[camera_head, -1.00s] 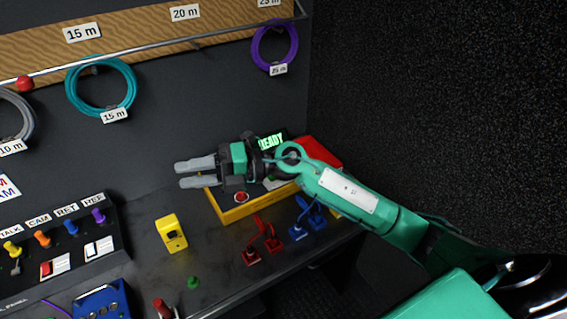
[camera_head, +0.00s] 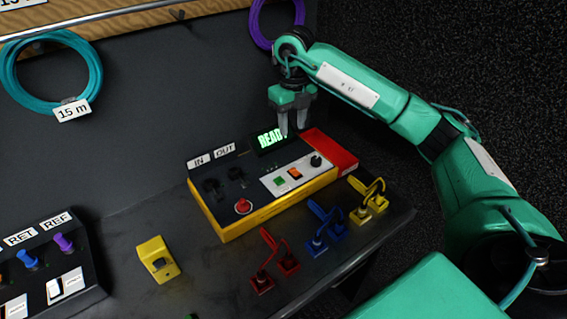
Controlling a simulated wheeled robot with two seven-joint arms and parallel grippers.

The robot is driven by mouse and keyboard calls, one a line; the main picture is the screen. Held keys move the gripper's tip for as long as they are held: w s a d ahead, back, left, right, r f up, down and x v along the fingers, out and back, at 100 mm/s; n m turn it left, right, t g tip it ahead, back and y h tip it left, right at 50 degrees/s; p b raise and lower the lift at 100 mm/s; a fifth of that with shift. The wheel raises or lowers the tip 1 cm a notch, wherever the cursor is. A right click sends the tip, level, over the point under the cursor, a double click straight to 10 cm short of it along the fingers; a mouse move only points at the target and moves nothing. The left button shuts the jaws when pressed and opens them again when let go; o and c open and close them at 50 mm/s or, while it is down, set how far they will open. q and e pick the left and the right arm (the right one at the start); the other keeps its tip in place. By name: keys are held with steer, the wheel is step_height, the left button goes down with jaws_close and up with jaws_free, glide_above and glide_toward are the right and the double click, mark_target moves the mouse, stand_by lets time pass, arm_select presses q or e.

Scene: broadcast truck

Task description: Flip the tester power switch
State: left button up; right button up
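The tester (camera_head: 262,215) is a yellow box with a black top and a red right end, on the dark bench. A white panel (camera_head: 270,186) on top carries a green button (camera_head: 280,181), an orange-red rocker switch (camera_head: 295,174) and a black knob (camera_head: 316,160). A red button (camera_head: 243,206) sits farther left. My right gripper (camera_head: 292,128) points down over the display area, with a gap between its fingers and nothing in it. My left gripper is not in view.
Red (camera_head: 276,259), blue (camera_head: 326,229) and yellow (camera_head: 368,201) clamp-like pieces line the bench before the tester. A yellow block (camera_head: 158,260) stands to the left, beside a switch panel (camera_head: 72,262). A teal cable coil (camera_head: 50,72) hangs on the wall.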

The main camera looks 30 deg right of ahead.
steer(key=p, duration=0.2)
glide_toward(292, 168)
step_height(292, 168, down, 8)
steer(key=shift+r, duration=0.1)
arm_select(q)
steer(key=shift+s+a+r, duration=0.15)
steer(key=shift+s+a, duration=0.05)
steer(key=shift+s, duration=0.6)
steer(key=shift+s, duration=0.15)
arm_select(e)
steer(key=shift+c, duration=0.4)
